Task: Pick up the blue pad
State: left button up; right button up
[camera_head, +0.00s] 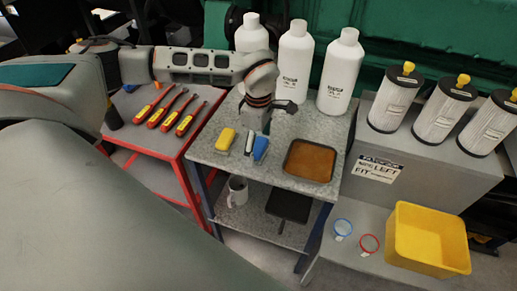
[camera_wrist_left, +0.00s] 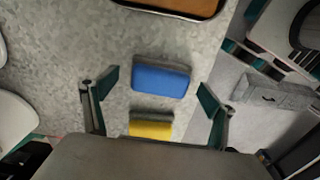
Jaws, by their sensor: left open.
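The blue pad (camera_head: 260,149) lies on the grey speckled top of a small table (camera_head: 270,182). In the left wrist view the blue pad (camera_wrist_left: 160,80) shows whole, between the two fingers in the picture. My left gripper (camera_head: 265,116) is open and empty, behind the pad in the head view and above the table top; its open fingers also show in the left wrist view (camera_wrist_left: 159,85). The exact height above the pad is hard to tell. My right gripper is not in view.
A yellow pad (camera_head: 226,139) lies beside the blue one and shows in the wrist view (camera_wrist_left: 151,129). A dark-rimmed tray (camera_head: 286,168) stands to the right. White bottles (camera_head: 294,70) stand behind. Several screwdrivers (camera_head: 167,110) lie on a red cart to the left.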

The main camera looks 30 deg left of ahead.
aim_at(259, 145)
pick_arm(q)
jog(key=shift+f, duration=0.3)
jog(key=c, duration=1.2)
jog(key=shift+r, duration=0.1)
notch_tip(259, 145, up, 20)
jog(key=shift+f, duration=0.1)
